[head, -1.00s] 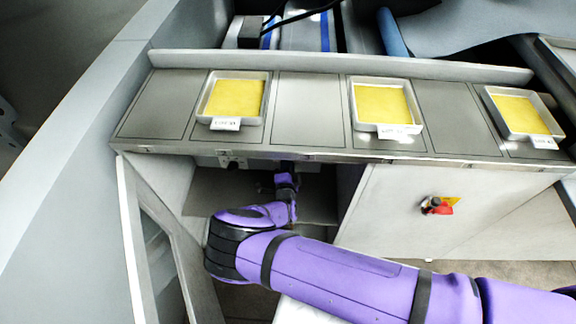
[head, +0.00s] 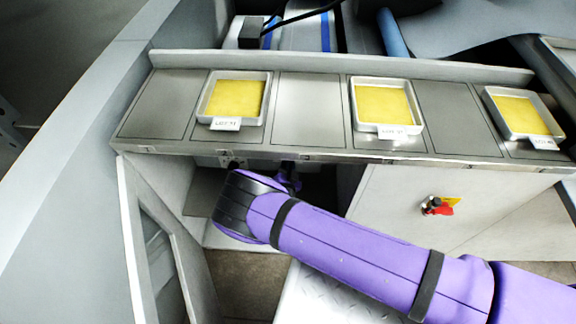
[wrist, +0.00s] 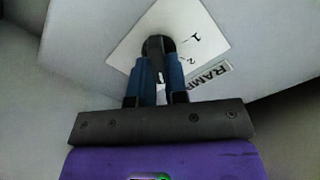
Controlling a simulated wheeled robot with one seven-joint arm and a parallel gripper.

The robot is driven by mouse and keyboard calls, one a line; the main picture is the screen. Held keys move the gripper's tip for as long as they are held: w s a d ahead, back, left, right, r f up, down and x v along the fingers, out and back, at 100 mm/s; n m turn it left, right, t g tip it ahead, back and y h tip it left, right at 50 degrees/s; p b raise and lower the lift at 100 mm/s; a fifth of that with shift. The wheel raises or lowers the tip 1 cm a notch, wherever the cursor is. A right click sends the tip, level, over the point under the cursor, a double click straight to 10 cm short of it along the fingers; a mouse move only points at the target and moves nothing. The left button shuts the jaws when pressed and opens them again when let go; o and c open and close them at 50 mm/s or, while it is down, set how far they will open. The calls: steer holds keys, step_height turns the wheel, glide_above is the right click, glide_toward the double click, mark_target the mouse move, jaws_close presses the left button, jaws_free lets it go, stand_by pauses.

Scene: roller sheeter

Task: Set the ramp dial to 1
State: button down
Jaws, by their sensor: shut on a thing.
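The ramp dial shows in the wrist view as a dark round knob (wrist: 159,46) on a white plate (wrist: 190,28) marked 1 and 2. A label reading "RAMP" (wrist: 208,76) is beside the plate. My gripper (wrist: 158,68) is shut on the knob, one blue finger on each side. The knob's pointer is partly hidden between the fingers, and I cannot tell which number it points at. In the head view my purple arm reaches under the counter (head: 270,160), and its end is mostly hidden there.
Three trays of yellow material sit on the counter: left (head: 233,98), middle (head: 383,103) and right (head: 521,115). An open cabinet door (head: 150,235) stands left of my arm. A red switch (head: 437,206) is on the panel at the right.

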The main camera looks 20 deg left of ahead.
steer(key=n, duration=2)
steer(key=shift+s+a+f, duration=0.1)
steer(key=shift+a, duration=0.25)
steer(key=shift+n, duration=0.3)
steer(key=c, duration=1.1)
jaws_free()
steer(key=shift+c, duration=0.2)
steer(key=v, duration=1.1)
